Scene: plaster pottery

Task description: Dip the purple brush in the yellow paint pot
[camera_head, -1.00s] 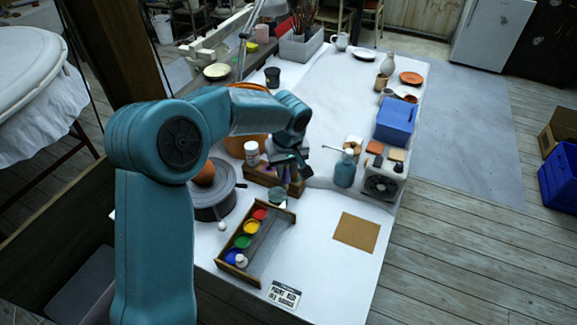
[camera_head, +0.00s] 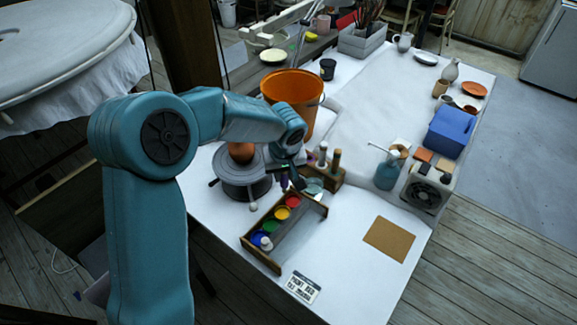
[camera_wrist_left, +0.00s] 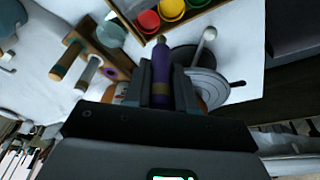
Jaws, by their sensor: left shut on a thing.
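In the head view only a small purple part (camera_head: 284,182) shows below the gripper. The yellow paint pot (camera_head: 281,213) sits in the wooden tray (camera_head: 262,262), between the red pot (camera_head: 292,202) and the green pot (camera_head: 270,227). It also shows in the left wrist view (camera_wrist_left: 171,9). My right gripper is out of view.
The wooden brush rack (camera_head: 333,184) with other handles stands right of the gripper. A turntable (camera_head: 240,172) with an orange pot is close on the left. An orange bucket (camera_head: 293,88) stands behind. A brown board (camera_head: 389,239) lies on the right.

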